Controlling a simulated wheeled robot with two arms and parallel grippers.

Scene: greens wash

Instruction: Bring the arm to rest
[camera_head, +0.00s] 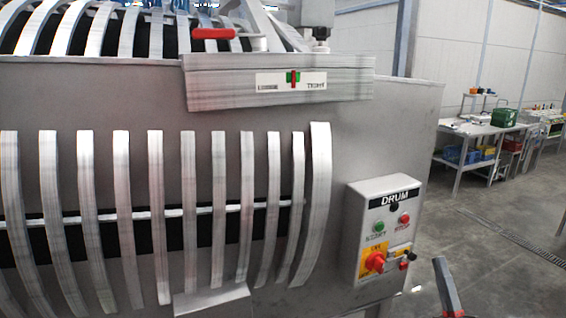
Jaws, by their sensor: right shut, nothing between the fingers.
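My right gripper (446,285) shows at the bottom right edge of the head view as a dark finger with a red stripe. It is shut and empty, in front of the floor and to the right of the drum control box (346,235). It appears apart from the box. Most of my right arm is below the picture. My left gripper is not in view.
A large grey washing machine (400,130) with curved metal slats fills the left and middle. A red handle (213,33) sits above its labelled plate (230,88). Farther right stand work tables (480,129) with coloured bins. Grey floor (500,230) between is open.

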